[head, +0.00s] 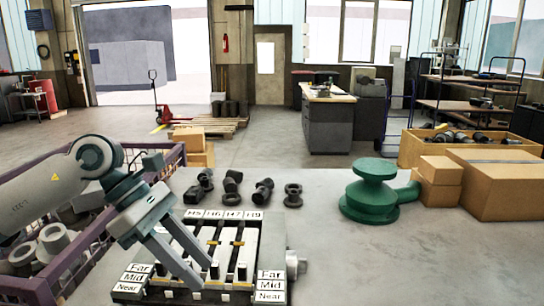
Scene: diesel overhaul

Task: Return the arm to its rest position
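My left arm (95,180) comes in from the left, and its gripper (204,277) points down and right over the slider panel (225,297). Its two fingers stand apart with a gap between them, and I see nothing held. The fingertips look close to a black slider handle (214,271); I cannot tell whether they touch it. The panel has several slots, labels such as H5 to H9 along its back, and Far, Mid and Near plates at both sides. The arm and fingers hide part of its left side. My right gripper is not in view.
Several dark pipe fittings (232,181) stand behind the panel. A green flanged part (374,190) and cardboard boxes (505,185) are at the right. A purple crate (80,262) with grey rings is at the left. The grey tabletop (370,265) is clear at front right.

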